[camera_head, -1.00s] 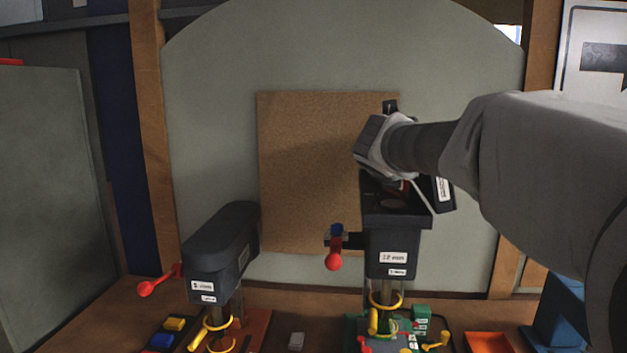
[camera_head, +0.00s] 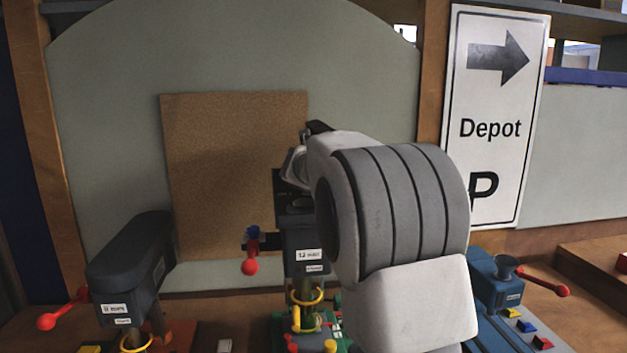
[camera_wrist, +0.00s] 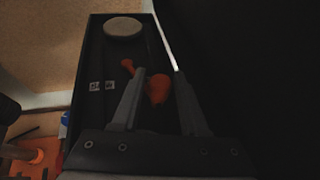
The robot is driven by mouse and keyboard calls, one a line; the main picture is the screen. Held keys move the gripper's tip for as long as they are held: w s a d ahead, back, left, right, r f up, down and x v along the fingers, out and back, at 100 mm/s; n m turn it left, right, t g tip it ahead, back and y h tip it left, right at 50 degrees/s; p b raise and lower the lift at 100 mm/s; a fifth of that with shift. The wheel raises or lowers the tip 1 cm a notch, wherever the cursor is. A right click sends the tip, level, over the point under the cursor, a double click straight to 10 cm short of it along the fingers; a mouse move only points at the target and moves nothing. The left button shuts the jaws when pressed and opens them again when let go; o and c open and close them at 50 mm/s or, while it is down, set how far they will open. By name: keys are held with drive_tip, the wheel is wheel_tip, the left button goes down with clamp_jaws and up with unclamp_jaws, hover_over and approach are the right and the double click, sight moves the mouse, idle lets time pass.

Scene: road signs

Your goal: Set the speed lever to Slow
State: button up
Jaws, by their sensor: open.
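In the wrist view, the speed lever is an orange-red piece inside a dark open housing (camera_wrist: 88,60). Its round knob (camera_wrist: 158,88) shows between the fingers of my gripper (camera_wrist: 158,74), and its thinner end (camera_wrist: 127,65) lies up and to the left. My gripper is open, with one finger on each side of the knob; I cannot tell whether either touches it. A small white label (camera_wrist: 101,85), hard to read, is left of the lever. In the head view, my arm reaches the top of the middle machine (camera_head: 305,240) and hides the lever and fingers.
A pale disc (camera_wrist: 122,27) lies farther up in the housing. A red-knobbed handle (camera_head: 250,267) sticks out from the middle machine. Another dark machine (camera_head: 130,265) stands left, a blue machine (camera_head: 497,285) right. A corkboard (camera_head: 230,150) and Depot sign (camera_head: 492,110) stand behind.

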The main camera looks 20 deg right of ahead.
clamp_jaws()
idle(0.3)
idle(1.2)
